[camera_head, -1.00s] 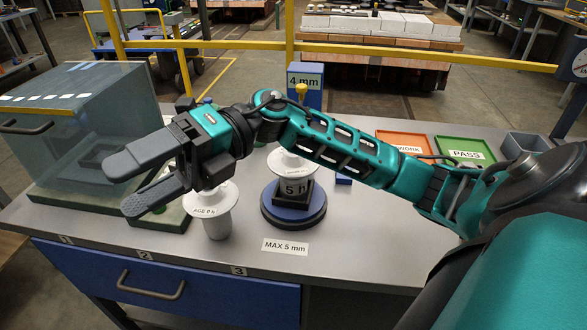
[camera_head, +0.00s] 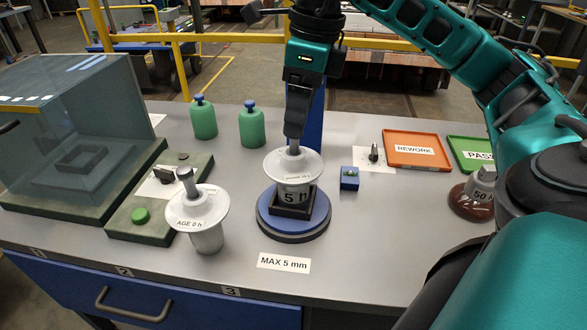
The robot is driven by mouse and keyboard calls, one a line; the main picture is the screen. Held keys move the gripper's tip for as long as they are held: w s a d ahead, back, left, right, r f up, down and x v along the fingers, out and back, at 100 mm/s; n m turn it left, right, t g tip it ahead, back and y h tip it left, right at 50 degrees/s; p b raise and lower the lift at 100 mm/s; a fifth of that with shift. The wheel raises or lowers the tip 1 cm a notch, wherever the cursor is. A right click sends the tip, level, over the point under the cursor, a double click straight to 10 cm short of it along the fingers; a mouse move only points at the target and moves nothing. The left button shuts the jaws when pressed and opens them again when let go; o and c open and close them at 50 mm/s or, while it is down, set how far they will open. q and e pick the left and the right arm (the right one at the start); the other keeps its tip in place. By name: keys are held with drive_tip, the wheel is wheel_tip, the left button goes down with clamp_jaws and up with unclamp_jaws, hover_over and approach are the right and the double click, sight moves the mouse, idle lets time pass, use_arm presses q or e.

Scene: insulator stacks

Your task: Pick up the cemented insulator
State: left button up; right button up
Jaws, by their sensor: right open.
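My right gripper (camera_head: 293,146) points straight down over the insulator on the stand. Its open fingers are seen edge-on at the pin and hide most of it; I cannot tell whether they touch it. My left gripper is out of view.
Two green bottles (camera_head: 251,126) stand behind. A glass-sided case (camera_head: 75,130) is at left. A small blue block (camera_head: 349,179), an orange REWORK tray (camera_head: 395,162) and a green PASS tray (camera_head: 462,145) are at right. A brown insulator (camera_head: 470,203) is partly behind my arm.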

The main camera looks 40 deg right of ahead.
sight(291, 151)
drive_tip(key=shift+w+a+f+b, duration=0.1)
drive_tip(key=shift+w+f+b, duration=0.1)
drive_tip(key=shift+f, duration=0.95)
drive_tip(key=shift+w+a+f+b, duration=0.15)
drive_tip(key=shift+w+f+b, duration=0.1)
drive_tip(key=shift+f, duration=0.95)
drive_tip(key=shift+w+a+f+b, duration=0.1)
drive_tip(key=shift+w+f+b, duration=0.1)
drive_tip(key=shift+f, duration=0.95)
drive_tip(key=shift+c, duration=0.5)
clamp_jaws()
drive_tip(key=shift+r, duration=0.1)
